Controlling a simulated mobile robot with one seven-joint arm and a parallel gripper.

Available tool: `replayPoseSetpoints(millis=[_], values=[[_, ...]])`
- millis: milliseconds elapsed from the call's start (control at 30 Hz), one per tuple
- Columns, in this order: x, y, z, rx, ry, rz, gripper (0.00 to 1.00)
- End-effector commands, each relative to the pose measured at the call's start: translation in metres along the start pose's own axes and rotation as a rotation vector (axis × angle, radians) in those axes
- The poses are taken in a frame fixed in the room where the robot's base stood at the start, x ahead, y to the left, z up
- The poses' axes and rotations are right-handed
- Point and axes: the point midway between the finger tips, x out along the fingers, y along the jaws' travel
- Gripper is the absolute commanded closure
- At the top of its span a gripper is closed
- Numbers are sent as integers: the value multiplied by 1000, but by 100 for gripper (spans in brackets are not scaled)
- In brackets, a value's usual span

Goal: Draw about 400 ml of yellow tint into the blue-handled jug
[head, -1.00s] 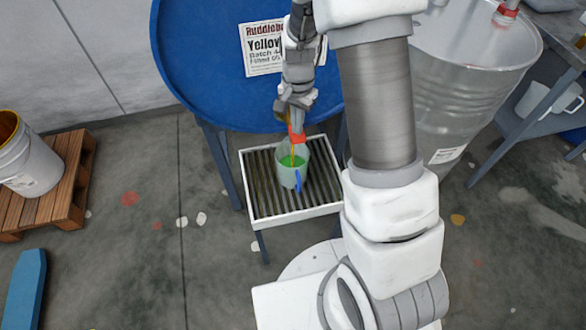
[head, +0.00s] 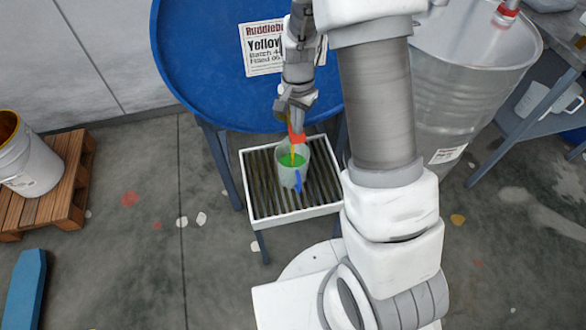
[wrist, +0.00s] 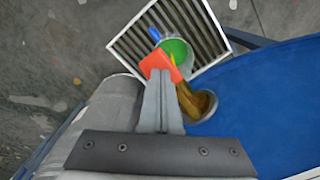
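The translucent jug (head: 290,178) with the blue handle (head: 298,182) stands upright on the slatted stand under the blue drum (head: 210,75), whose label reads "Yellow". The liquid in the jug (head: 290,160) looks green. A thin yellow stream (head: 292,150) falls into it, and it also shows in the wrist view (wrist: 173,61). My gripper (wrist: 160,78) has its fingers together at the red tap handle (wrist: 158,62), apparently touching it with nothing visible between them. The brass tap (wrist: 201,103) comes out of the drum. The jug's scale cannot be read.
The slatted stand (head: 247,195) has a white rim. A white bucket (head: 30,165) sits on a wooden pallet (head: 62,205) at left. A metal drum (head: 465,90) stands at right, near a shelf with another jug (head: 548,97). A blue object (head: 25,290) lies at lower left.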

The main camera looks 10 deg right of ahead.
Motion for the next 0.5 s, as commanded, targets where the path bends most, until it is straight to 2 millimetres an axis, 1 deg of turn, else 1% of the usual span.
replayPoseSetpoints(millis=[367, 500], values=[[0, 0, 0, 0, 0, 1, 100], [-9, 0, 0, 0, 0, 0, 100]])
